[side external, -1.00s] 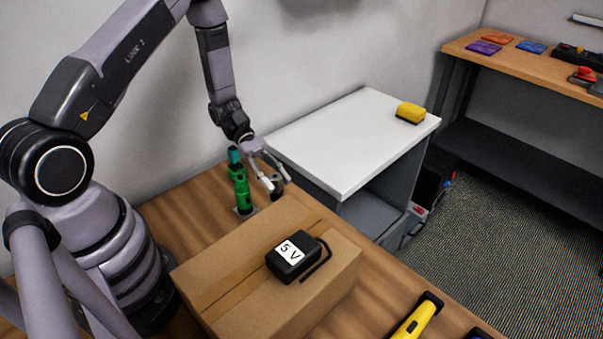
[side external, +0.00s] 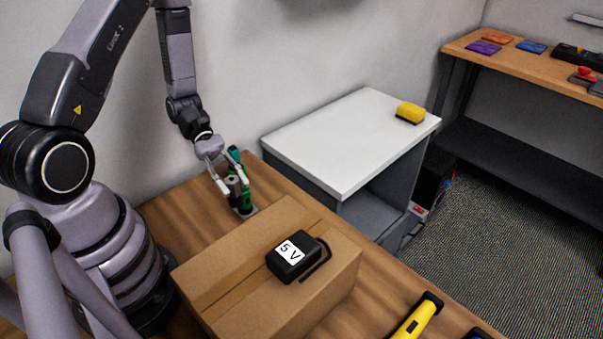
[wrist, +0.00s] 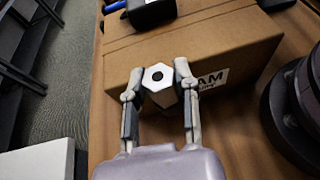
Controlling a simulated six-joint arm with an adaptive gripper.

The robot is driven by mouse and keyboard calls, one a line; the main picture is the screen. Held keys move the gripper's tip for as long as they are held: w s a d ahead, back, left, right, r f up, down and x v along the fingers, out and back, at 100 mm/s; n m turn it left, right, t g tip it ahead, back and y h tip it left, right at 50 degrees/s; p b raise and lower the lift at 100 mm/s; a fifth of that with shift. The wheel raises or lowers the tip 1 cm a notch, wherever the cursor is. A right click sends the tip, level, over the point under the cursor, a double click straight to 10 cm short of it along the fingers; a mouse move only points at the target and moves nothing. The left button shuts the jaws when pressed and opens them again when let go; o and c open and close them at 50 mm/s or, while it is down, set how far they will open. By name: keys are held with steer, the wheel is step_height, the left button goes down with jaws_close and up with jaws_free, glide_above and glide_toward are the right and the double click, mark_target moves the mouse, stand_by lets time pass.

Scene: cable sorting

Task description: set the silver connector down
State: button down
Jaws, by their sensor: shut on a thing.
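My gripper (side external: 235,188) is shut on the silver connector, with one finger on each side of it. In the wrist view the connector (wrist: 164,94) shows a pale hexagonal end with a dark round hole, between the fingertips (wrist: 159,84). In the side external view the held piece (side external: 236,187) looks dark grey and is partly covered by the fingers. It is in front of a green upright object (side external: 247,204) with a teal top. I cannot tell whether the connector touches the green object or the table; its lower end is unclear.
A cardboard box (side external: 222,295) stands close in front, with a black 5 V adapter (side external: 293,258) on top. A white-topped cabinet (side external: 335,140) with a yellow sponge-like block (side external: 410,113) stands to the right. A yellow tool (side external: 415,318) lies at the front. Wooden table (side external: 180,215) is bare left of my gripper.

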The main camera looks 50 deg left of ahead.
steer(key=s+r+m+g+y, duration=0.2)
steer(key=s+m+g+y, duration=0.3)
steer(key=s+m+g, duration=0.45)
steer(key=s+a+m+g+y, duration=0.2)
steer(key=s+a+m+y, duration=0.2)
steer(key=a+m+y, duration=0.8)
steer(key=w+a+f+m+t+y, duration=0.7)
steer(key=w+m+t+y, duration=0.3)
steer(key=w+m+t, duration=0.15)
steer(key=shift+g, duration=0.3)
step_height(320, 180, down, 8)
steer(key=shift+a+r, duration=0.15)
steer(key=shift+m, duration=0.3)
